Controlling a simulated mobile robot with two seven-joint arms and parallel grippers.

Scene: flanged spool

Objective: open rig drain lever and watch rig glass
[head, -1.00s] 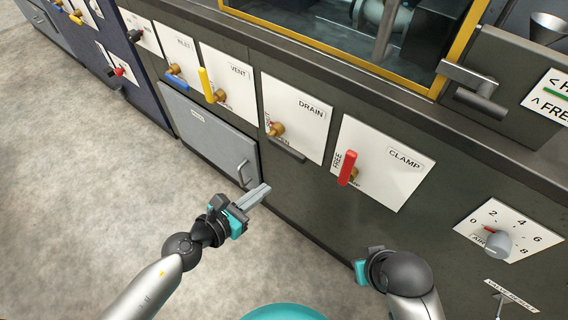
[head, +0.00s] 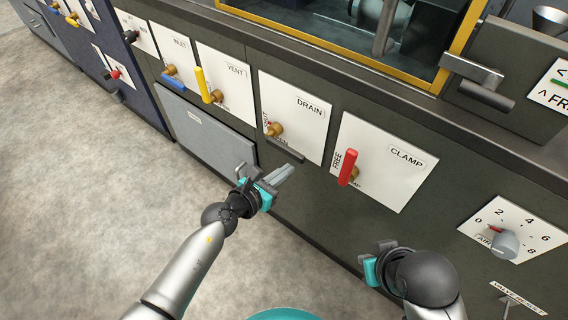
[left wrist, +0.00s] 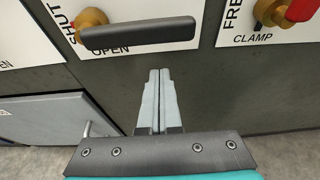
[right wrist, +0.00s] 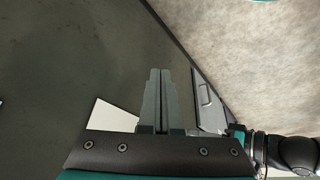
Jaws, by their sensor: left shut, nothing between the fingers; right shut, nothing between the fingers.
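The drain lever has a dark bar handle (head: 286,150) on a brass hub (head: 274,130), on the white DRAIN panel (head: 305,105). In the left wrist view the bar (left wrist: 137,35) lies nearly level across the panel's lower edge, just above the OPEN label, with SHUT to the left. My left gripper (head: 288,171) is shut and empty, just below the bar and apart from it. A yellow-framed window (head: 345,38) is above, with pipework behind it; I cannot tell if this is the rig glass. My right gripper (right wrist: 160,75) is shut and empty, low in front of the cabinet.
The red CLAMP lever (head: 348,167) stands right of the drain panel, near FREE. The yellow VENT lever (head: 203,85) and blue INLET lever (head: 174,83) are to the left. A grey cabinet door (head: 205,125) is below. A grey dial knob (head: 505,243) is at right.

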